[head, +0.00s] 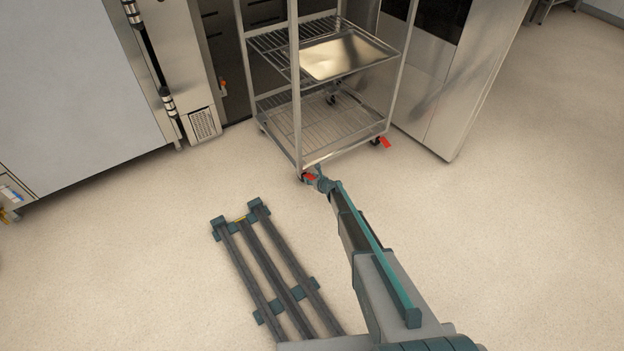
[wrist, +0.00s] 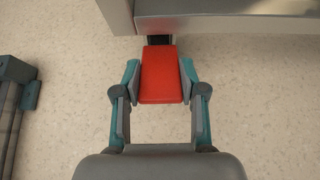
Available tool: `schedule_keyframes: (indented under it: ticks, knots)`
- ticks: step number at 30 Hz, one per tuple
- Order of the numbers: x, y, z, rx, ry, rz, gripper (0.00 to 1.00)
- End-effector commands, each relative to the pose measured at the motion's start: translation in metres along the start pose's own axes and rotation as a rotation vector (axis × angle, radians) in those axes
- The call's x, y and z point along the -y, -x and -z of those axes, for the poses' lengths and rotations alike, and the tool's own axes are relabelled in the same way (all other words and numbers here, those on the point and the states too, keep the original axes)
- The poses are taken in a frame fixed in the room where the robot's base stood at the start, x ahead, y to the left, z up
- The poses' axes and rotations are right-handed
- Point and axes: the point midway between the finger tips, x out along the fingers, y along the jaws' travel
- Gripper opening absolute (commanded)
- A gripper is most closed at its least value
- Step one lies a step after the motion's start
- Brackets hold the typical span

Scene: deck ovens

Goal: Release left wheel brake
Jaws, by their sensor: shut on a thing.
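The wheeled rack (head: 297,95) stands in front of the open oven, with wire shelves. The red left wheel brake pedal (head: 308,177) is at its near left corner, low by the floor. My gripper (head: 315,177) is down at this pedal. In the wrist view the red brake pedal (wrist: 160,75) lies between the two fingers of my gripper (wrist: 159,88), which are shut on its sides. Its far end meets a dark part of the caster under the rack frame (wrist: 215,18). The pedal's exact tilt is hard to tell.
A second red brake pedal (head: 385,142) is at the rack's right caster. A metal tray (head: 345,56) lies on the upper shelf. The open oven door (head: 450,85) stands close on the right. The floor (head: 500,220) to the right is clear.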

Motion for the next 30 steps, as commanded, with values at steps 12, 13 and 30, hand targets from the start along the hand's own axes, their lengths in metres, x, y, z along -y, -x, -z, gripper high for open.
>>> schedule_keyframes:
  ticks: [12,13,30]
  knots:
    - [0.000,0.000,0.000,0.000,0.000,0.000,0.67]
    - [0.000,0.000,0.000,0.000,0.000,0.000,0.67]
    - [-0.001,0.064,0.000,0.000,0.000,0.001,0.67]
